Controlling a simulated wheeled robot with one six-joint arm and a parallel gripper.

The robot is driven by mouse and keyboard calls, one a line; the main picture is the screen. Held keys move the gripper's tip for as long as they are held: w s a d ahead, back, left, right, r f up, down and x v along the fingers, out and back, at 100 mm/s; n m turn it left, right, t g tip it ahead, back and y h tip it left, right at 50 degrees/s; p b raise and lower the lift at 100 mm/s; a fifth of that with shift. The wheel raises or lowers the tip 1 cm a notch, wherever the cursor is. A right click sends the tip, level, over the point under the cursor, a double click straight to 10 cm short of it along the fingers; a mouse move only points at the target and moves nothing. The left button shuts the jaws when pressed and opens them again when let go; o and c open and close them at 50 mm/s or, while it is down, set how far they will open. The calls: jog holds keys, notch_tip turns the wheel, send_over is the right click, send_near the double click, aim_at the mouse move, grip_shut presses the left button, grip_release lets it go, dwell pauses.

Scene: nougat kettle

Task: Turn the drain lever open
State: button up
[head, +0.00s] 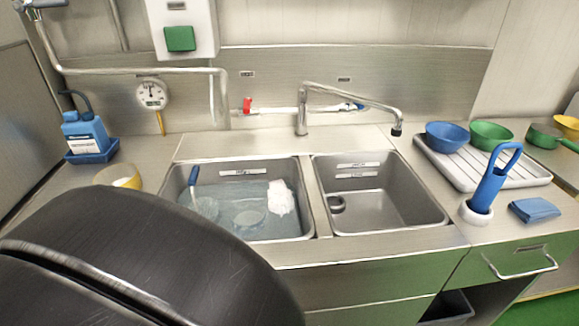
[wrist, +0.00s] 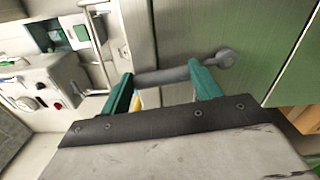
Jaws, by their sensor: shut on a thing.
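The drain lever (wrist: 165,77) is a grey bar with a round knob end (wrist: 227,58), seen in the wrist view against a green-grey panel. My gripper (wrist: 163,88) has teal fingers on either side of the bar, and is shut on it. The knob end sticks out past the right finger. In the head view my dark arm covers the lower left, and the lever and my gripper are hidden. The left sink basin (head: 255,168) holds water, with a blue-handled utensil (head: 194,176) and a white lump (head: 281,196) in it.
A white rack (head: 470,178) with a blue bowl (head: 446,135) and a green bowl (head: 490,134) stands on the right counter. A drawer handle (head: 520,270) sticks out from the front. A blue bottle (head: 85,132) stands at left.

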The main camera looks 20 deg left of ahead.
jog(key=shift+w+d+m, duration=0.25)
jog(key=shift+d+m, duration=0.3)
jog(key=shift+m, duration=0.25)
jog(key=o, duration=1.4)
jog(key=shift+w, duration=0.15)
jog(key=shift+d, duration=0.15)
